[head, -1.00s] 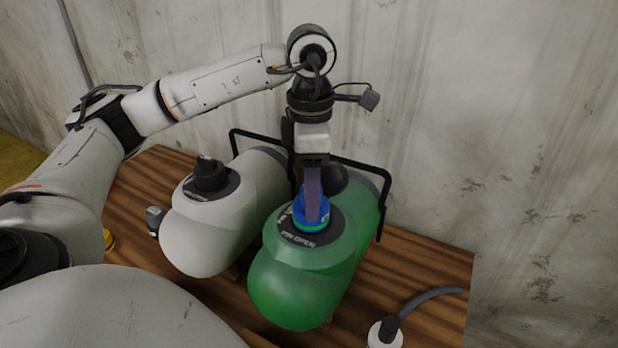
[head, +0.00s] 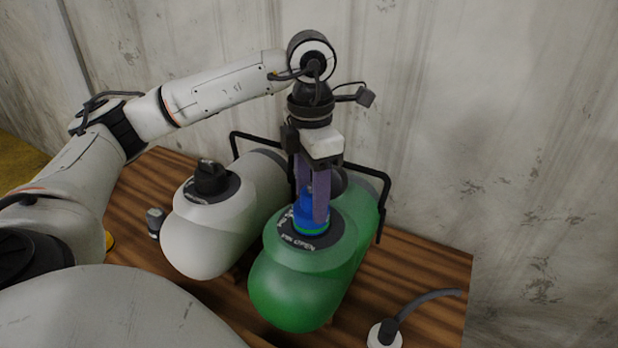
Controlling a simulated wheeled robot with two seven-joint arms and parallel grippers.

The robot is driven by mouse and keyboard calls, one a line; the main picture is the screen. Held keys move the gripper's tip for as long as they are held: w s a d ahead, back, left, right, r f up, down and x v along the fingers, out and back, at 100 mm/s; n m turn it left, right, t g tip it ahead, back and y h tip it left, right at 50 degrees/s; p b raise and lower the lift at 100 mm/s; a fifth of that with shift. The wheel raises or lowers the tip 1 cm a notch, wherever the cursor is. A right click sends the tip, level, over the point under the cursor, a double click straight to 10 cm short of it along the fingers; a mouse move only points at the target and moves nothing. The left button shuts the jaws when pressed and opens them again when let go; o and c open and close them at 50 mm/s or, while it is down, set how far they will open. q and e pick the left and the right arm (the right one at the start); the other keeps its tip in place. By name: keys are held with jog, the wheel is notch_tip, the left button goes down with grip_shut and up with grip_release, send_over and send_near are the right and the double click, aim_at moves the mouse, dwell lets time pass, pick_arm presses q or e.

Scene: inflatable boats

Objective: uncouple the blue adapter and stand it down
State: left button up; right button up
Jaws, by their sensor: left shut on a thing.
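The blue adapter (head: 309,222) sits upright on the black valve ring (head: 325,238) on top of the green boat (head: 297,280). A thin green band shows at the adapter's base. My left gripper (head: 311,205) points down from above, with its purple fingers shut on the adapter, one on each side. The fingers hide part of the adapter. I cannot tell whether the adapter is still locked in the valve. My right gripper is not in view.
A white boat (head: 205,235) with a black valve cap (head: 209,177) lies left of the green one. A black tube frame (head: 384,190) stands behind. A white round hose end (head: 384,336) is at front right. The wooden table (head: 425,275) has free room at the right.

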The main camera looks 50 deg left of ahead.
pick_arm(q)
jog(key=shift+s+d+f, duration=0.15)
jog(key=shift+d+f, duration=0.05)
jog(key=shift+f, duration=0.25)
jog(key=shift+n+p, duration=0.35)
jog(key=shift+n, duration=1.65)
jog(key=shift+d+n+p, duration=0.1)
jog(key=shift+n+p, duration=0.25)
jog(key=shift+n, duration=1.65)
jog(key=shift+r+p, duration=0.4)
jog(key=shift+p, duration=0.15)
jog(key=shift+r, duration=0.15)
